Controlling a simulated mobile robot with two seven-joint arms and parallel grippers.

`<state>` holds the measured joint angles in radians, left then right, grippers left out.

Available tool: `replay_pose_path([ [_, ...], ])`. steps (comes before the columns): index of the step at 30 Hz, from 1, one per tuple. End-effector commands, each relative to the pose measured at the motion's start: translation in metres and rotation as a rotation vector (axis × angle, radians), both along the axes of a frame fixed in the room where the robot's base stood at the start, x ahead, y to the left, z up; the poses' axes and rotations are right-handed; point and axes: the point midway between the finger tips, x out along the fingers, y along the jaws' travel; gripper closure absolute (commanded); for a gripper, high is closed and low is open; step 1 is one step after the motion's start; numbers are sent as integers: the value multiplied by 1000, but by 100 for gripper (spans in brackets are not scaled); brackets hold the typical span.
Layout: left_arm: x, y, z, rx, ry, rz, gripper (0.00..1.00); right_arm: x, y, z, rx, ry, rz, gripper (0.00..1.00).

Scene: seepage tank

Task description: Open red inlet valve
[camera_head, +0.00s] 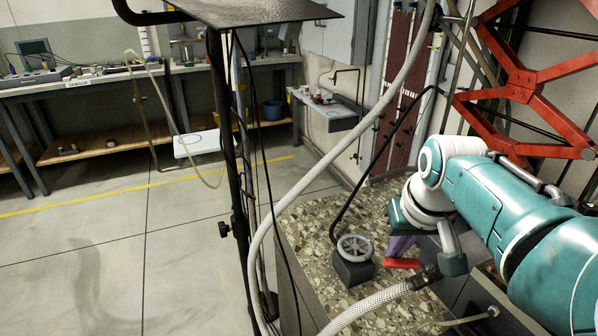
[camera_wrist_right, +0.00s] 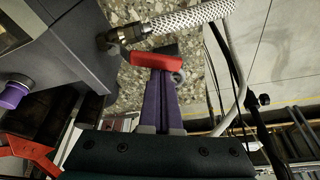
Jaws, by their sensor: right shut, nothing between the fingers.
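The red inlet valve handle (camera_head: 402,263) is a short red bar beside a metal hose fitting (camera_head: 427,279) on the pebbled top. In the right wrist view the red handle (camera_wrist_right: 156,59) lies across the tips of my purple fingers, beside the fitting (camera_wrist_right: 127,34). My right gripper (camera_head: 396,256) is shut and empty, its fingers pointing down at the handle; it also shows in the right wrist view (camera_wrist_right: 160,76). I cannot tell whether the fingertips touch the handle. The valve body is mostly hidden. My left gripper is not in view.
A grey handwheel (camera_head: 354,248) on a dark block stands left of the red handle. A braided hose (camera_head: 368,306) runs from the fitting. A black stand (camera_head: 233,170) and a pale hose (camera_head: 262,233) rise at the left. The floor beyond is clear.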

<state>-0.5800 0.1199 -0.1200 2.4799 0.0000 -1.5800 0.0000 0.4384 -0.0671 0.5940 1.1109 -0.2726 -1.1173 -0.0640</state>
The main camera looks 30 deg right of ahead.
Motion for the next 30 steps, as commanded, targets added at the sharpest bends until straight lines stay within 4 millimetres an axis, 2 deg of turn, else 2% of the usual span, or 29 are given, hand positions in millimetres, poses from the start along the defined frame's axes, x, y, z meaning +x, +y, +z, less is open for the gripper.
replay_pose_path([
  [1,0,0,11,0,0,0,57,-5,0,4,0,8,28,100],
  [3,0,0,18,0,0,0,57,-7,1,4,0,7,78,100],
  [12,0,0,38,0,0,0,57,-18,7,2,-1,7,284,100],
  [30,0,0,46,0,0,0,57,-24,11,-1,1,4,277,100],
])
